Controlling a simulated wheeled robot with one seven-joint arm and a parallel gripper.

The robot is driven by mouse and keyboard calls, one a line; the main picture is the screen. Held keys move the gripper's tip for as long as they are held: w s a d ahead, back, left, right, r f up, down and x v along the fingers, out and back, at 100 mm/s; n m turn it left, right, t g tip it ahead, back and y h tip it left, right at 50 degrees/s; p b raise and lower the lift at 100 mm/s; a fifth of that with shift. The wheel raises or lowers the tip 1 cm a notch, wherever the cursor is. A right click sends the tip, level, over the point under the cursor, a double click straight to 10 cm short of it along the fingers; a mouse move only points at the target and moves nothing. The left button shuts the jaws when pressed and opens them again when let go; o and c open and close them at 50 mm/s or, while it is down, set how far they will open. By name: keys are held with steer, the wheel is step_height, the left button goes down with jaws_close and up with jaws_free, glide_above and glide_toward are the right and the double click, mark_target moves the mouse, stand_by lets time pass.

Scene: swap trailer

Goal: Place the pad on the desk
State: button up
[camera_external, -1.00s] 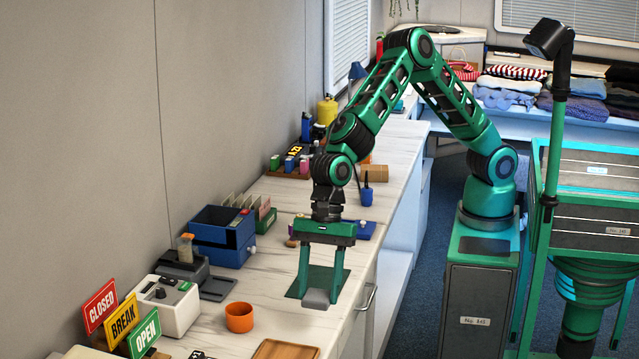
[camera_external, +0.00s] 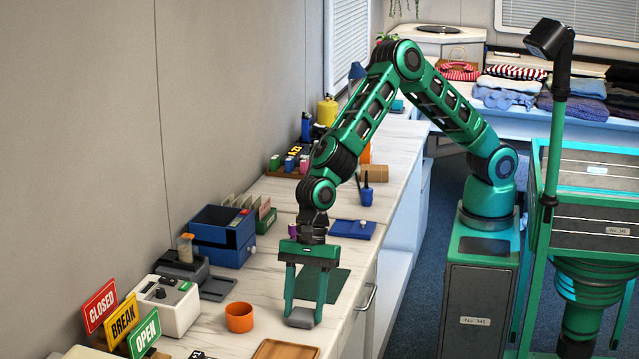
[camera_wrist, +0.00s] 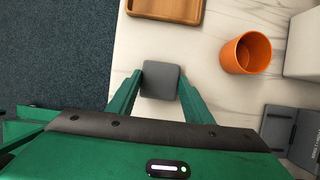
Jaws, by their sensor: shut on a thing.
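A small grey block with rounded corners, which looks like the pad (camera_wrist: 160,80), is between the fingers of my gripper (camera_wrist: 159,88). In the external view the pad (camera_external: 301,320) is at the tips of my gripper (camera_external: 305,311), which points straight down. My gripper is shut on it. The pad is low over the front part of the white marble-look desk (camera_external: 215,316), near its right edge. I cannot tell whether it touches the desk top.
A dark green mat (camera_external: 337,283) lies just behind the gripper. An orange cup (camera_external: 239,317) stands to the left and a wooden tray (camera_external: 284,350) lies in front. A card terminal (camera_external: 217,288) and a blue box (camera_external: 222,240) are farther left. Bare desk surrounds the pad.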

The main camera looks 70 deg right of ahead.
steer(key=shift+f, duration=0.15)
steer(key=o, duration=1)
steer(key=v, duration=1.2)
